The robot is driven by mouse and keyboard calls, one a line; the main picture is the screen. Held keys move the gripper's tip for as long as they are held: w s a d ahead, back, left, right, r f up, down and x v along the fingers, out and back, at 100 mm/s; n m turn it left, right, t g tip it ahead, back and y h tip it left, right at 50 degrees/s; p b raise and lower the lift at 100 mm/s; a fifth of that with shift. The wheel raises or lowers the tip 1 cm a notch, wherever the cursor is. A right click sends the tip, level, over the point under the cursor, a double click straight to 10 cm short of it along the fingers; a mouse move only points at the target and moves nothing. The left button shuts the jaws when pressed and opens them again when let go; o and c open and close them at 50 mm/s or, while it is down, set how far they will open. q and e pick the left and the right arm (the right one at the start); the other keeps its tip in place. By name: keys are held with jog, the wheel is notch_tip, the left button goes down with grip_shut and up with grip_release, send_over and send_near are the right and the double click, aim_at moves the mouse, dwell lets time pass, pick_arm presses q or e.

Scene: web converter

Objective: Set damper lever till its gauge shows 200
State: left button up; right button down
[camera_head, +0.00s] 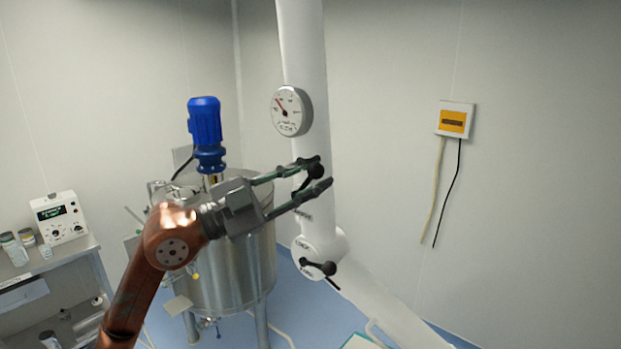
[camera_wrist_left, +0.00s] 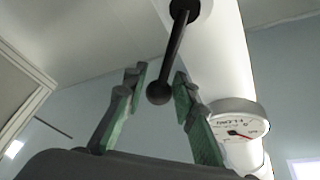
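The damper lever (camera_wrist_left: 173,50) is a black rod with a ball knob, joined to a round black hub on the white duct. My left gripper (camera_wrist_left: 160,88) is open, with its green-padded fingers either side of the knob in the left wrist view. I see no clear contact. In the head view, my left gripper (camera_head: 317,174) is in front of the duct, with the dark knob between its fingertips. The round white gauge (camera_head: 291,111) is on the duct above the gripper; its red needle points up and left. Its numbers are too small to read. My right gripper is out of view.
A second black lever (camera_head: 318,267) is on the lower duct joint. A steel tank (camera_head: 231,268) with a blue motor (camera_head: 205,122) stands behind my left arm. A wall box (camera_head: 455,119) with hanging cables is at right. A bench with an instrument (camera_head: 60,217) is at left.

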pick_arm(q)
jog(key=shift+f, duration=0.15)
jog(key=shift+w+a+f, duration=0.1)
jog(key=shift+w+f, duration=0.05)
jog(key=shift+w, duration=0.1)
jog(key=v, duration=1.2)
